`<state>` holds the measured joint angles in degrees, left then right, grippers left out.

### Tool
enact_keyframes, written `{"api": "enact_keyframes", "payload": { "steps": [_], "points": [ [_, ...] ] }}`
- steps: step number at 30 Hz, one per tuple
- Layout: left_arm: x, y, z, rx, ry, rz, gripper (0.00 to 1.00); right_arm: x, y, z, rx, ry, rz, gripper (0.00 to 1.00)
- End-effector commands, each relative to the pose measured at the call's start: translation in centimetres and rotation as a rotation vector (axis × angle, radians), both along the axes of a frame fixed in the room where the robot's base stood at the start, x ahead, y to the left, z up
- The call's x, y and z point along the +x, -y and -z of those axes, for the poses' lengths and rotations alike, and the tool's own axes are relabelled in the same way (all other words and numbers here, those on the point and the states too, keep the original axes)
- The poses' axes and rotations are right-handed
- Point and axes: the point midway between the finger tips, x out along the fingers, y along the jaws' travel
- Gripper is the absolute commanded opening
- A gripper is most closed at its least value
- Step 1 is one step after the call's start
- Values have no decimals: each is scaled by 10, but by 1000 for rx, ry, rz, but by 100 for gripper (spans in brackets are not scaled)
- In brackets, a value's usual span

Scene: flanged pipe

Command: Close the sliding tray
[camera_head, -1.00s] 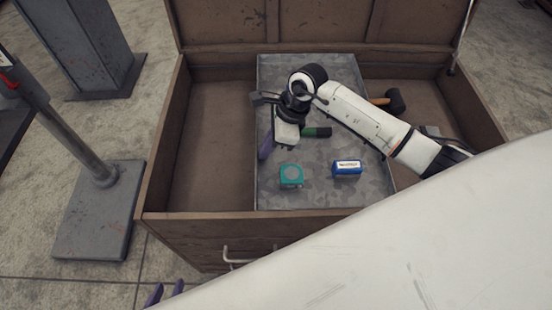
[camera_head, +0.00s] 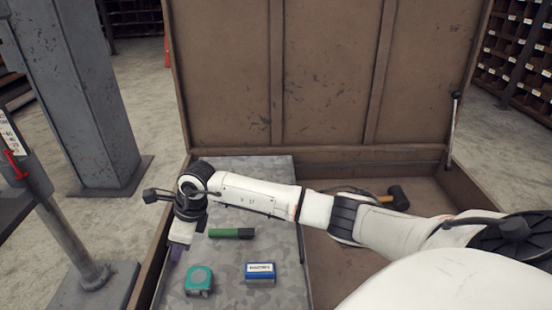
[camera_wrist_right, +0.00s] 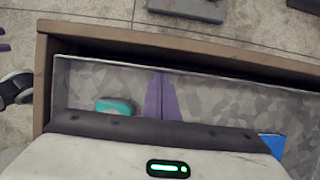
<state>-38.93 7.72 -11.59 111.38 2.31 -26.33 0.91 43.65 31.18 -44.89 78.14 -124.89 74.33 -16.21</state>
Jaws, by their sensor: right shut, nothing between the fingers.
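The grey metal sliding tray (camera_head: 280,240) sits in the left part of an open wooden chest (camera_head: 228,80). A teal tape measure (camera_head: 199,280), a blue box (camera_head: 260,272) and a green-and-black cylinder (camera_head: 231,233) lie in it. My right gripper (camera_head: 177,252) reaches down inside the tray near its left wall. In the wrist view its purple fingers (camera_wrist_right: 161,97) are together and empty, close to the tray wall (camera_wrist_right: 220,84); I cannot tell if they touch it. Only a bit of my left gripper (camera_wrist_right: 4,46) shows at the wrist view's left edge.
A mallet (camera_head: 397,198) lies on the bare chest floor right of the tray. A narrow dark gap (camera_wrist_right: 110,50) separates tray and chest wall. A grey pillar (camera_head: 75,90) and a pole on a base plate (camera_head: 65,235) stand left of the chest.

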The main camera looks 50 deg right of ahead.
Motion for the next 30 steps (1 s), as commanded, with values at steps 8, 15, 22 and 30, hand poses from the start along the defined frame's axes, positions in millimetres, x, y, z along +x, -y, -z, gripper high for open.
{"api": "enact_keyframes", "payload": {
  "steps": [8,15,22,30],
  "points": [
    [-1,2,3,-1,-6,3,31,6,2,0,1,3,19,0],
    [-3,2,4,-1,-10,1,31,7,-1,-2,6,7,17,0],
    [-4,0,3,-1,-11,-2,31,5,-1,-3,7,7,12,0],
    [-5,-4,-3,2,-11,-10,31,-15,29,-7,-7,0,5,0]
  ]
}}
